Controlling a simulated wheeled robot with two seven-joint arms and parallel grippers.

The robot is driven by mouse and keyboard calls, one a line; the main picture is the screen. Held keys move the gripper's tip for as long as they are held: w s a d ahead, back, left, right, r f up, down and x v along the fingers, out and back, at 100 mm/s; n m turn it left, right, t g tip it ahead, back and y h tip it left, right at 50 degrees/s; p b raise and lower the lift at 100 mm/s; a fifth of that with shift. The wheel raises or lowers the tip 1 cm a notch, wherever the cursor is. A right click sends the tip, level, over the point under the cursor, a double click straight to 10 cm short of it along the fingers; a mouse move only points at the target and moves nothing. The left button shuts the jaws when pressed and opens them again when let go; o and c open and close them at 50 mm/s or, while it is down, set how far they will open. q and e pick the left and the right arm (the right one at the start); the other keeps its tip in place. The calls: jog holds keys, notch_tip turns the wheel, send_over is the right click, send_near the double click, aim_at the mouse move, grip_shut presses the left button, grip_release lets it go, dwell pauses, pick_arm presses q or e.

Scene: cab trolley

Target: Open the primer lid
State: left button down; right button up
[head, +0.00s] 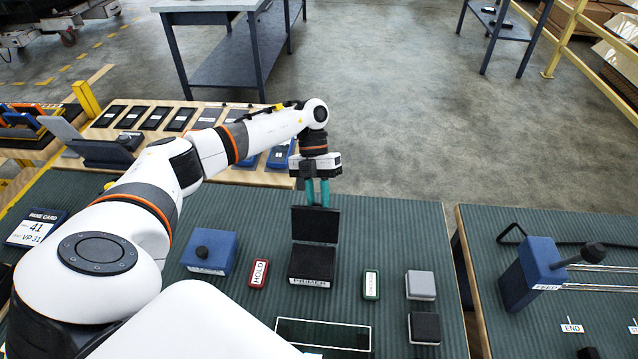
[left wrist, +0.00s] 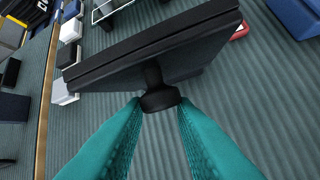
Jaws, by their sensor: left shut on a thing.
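The black primer box (head: 312,263) stands on the green ribbed mat, its front labelled PRIMER. Its lid (head: 315,224) is raised and stands roughly upright at the back of the box. My left gripper (head: 318,200) is just behind the lid's top edge, its teal fingers pointing down. In the left wrist view the fingers (left wrist: 160,110) close on a round black knob (left wrist: 160,97) that sticks out from the lid (left wrist: 150,45). The inside of the box is hard to make out. My right gripper is not in view.
A blue box with a black knob (head: 210,252) and a red HOLD tag (head: 259,273) stand left of the primer. A green-framed tag (head: 371,284), a grey block (head: 420,285) and a black block (head: 424,327) stand right. The mat behind the lid is clear.

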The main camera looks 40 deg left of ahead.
pick_arm(q)
jog(key=c, duration=1.3)
grip_release()
jog(key=shift+s+a+f, duration=0.2)
jog(key=shift+a+f, duration=0.15)
jog(key=shift+f, duration=0.05)
jog(key=shift+o, duration=0.7)
jog(key=shift+w+a, duration=0.1)
jog(key=shift+a, duration=0.15)
jog(key=b+v, duration=0.2)
jog(key=v, duration=1)
jog(key=shift+d+r, duration=0.2)
jog(key=shift+d, duration=0.1)
jog(key=shift+f, duration=0.1)
